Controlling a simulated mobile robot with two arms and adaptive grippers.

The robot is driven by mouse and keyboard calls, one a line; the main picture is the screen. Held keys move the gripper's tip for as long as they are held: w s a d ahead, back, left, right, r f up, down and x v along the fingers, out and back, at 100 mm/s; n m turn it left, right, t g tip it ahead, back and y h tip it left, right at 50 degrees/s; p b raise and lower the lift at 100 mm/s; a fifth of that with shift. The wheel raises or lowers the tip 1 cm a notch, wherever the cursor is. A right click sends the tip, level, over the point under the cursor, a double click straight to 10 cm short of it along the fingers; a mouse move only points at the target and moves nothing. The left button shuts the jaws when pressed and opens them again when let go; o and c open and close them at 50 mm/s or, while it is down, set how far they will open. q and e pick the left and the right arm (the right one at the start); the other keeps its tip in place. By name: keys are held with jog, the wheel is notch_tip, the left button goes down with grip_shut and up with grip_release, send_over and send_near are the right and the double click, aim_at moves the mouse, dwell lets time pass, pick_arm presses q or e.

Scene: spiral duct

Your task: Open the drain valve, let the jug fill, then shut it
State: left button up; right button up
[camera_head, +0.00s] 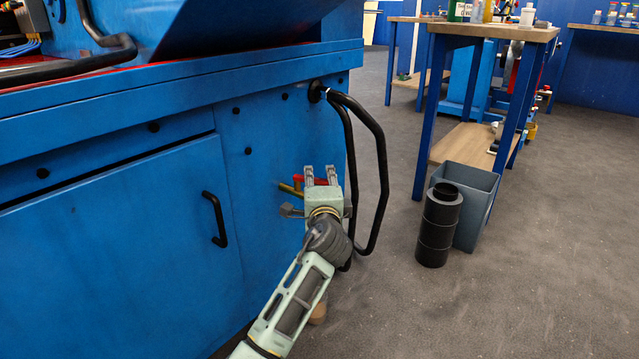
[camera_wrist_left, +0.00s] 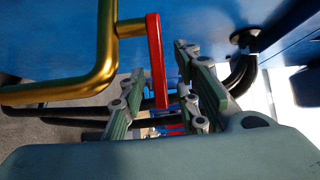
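The drain valve shows in the head view as a brass pipe (camera_head: 290,189) with a red lever (camera_head: 322,181) on the front of the blue machine. In the left wrist view the brass pipe (camera_wrist_left: 70,88) bends at the left and the red lever (camera_wrist_left: 155,60) hangs at its end. My left gripper (camera_head: 320,175) is at the lever, with its fingers open on either side of it. In the wrist view, gaps show between lever and fingers. A small tan object (camera_head: 318,310) is mostly hidden behind my left arm; I cannot tell whether it is the jug. My right gripper is out of view.
A cabinet door with a black handle (camera_head: 214,218) is to the left. A black cylinder (camera_head: 438,225), a grey bin (camera_head: 470,205) and a workbench stand right. Floor between is clear.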

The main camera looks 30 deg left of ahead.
pick_arm(q)
grip_shut()
